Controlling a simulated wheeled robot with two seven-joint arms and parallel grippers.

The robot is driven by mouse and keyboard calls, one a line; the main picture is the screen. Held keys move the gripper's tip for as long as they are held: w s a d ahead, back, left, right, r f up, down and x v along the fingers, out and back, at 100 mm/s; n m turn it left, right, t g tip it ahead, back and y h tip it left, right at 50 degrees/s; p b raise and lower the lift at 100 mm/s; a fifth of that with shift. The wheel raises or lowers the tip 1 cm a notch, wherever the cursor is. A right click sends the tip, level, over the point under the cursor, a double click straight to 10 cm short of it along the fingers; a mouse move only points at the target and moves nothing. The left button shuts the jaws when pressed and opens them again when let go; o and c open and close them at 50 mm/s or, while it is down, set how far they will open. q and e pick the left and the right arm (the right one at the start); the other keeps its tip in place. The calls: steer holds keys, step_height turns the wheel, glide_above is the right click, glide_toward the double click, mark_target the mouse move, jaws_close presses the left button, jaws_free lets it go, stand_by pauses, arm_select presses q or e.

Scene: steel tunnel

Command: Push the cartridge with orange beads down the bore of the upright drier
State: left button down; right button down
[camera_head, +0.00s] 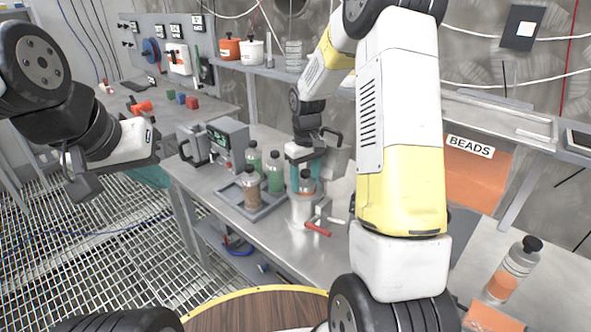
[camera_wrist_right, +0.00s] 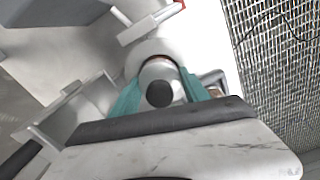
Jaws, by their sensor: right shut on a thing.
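The upright drier (camera_head: 303,212) is a pale cylinder on the bench, with a red-handled part (camera_head: 318,230) at its foot. A clear cartridge with a black knob (camera_head: 306,175) stands upright at the drier's top; its bead colour is hidden. My right gripper (camera_head: 306,166) is shut on this cartridge from above. In the right wrist view, its teal fingers flank the cartridge's black knob (camera_wrist_right: 160,93), in line with the drier. Another black-capped cartridge with orange contents (camera_head: 512,270) stands at the bench's right. My left gripper (camera_head: 148,176) hangs over the grating, left of the bench; its finger gap is unclear.
A tray (camera_head: 268,211) left of the drier holds several cartridges, green and brown. A grey device (camera_head: 228,142) stands behind it. An orange BEADS bin (camera_head: 475,175) is at the right. My right arm hides part of the bench.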

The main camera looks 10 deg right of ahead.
steer(key=c, duration=0.6)
jaws_free()
steer(key=shift+o, duration=0.2)
step_height(320, 180, up, 12)
steer(key=shift+s+r, duration=0.1)
steer(key=shift+r, duration=0.05)
steer(key=s+r+m+t+y, duration=0.1)
steer(key=s+r+m+t, duration=0.15)
steer(key=s+r, duration=0.75)
steer(key=s+a+m+t+y, duration=0.1)
steer(key=s+a+t, duration=0.1)
steer(key=s, duration=1.2)
steer(key=shift+s+f+t, duration=0.15)
steer(key=shift+t, duration=0.7)
steer(key=shift+m, duration=0.25)
